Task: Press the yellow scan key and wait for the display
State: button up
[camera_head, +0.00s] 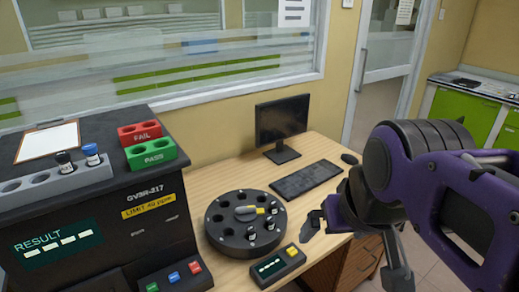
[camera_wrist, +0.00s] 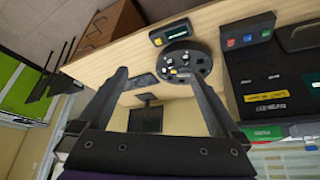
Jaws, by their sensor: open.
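The small dark scanner box (camera_head: 277,268) stands at the table's front edge, before the round carousel. Its yellow key (camera_head: 292,251) is at the box's upper right, and its small display (camera_head: 269,267) shows pale dashes. The box also shows at the top of the wrist view (camera_wrist: 171,31), with the yellow key (camera_wrist: 157,41) at its lower left. My gripper (camera_head: 315,222) is open and empty, right of the carousel and above and to the right of the box in the picture. Its two spread fingers show in the wrist view (camera_wrist: 158,72), apart from the key.
The black carousel (camera_head: 213,243) holds several vials. The analyzer (camera_head: 160,235) at left has a RESULT display (camera_head: 58,245) with dashes. On it are a grey vial rack (camera_head: 40,190), red FAIL (camera_head: 140,133) and green PASS (camera_head: 152,154) racks. A keyboard (camera_head: 306,180) and monitor (camera_head: 282,120) stand behind.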

grip_shut()
dwell(0.3)
dwell(1.3)
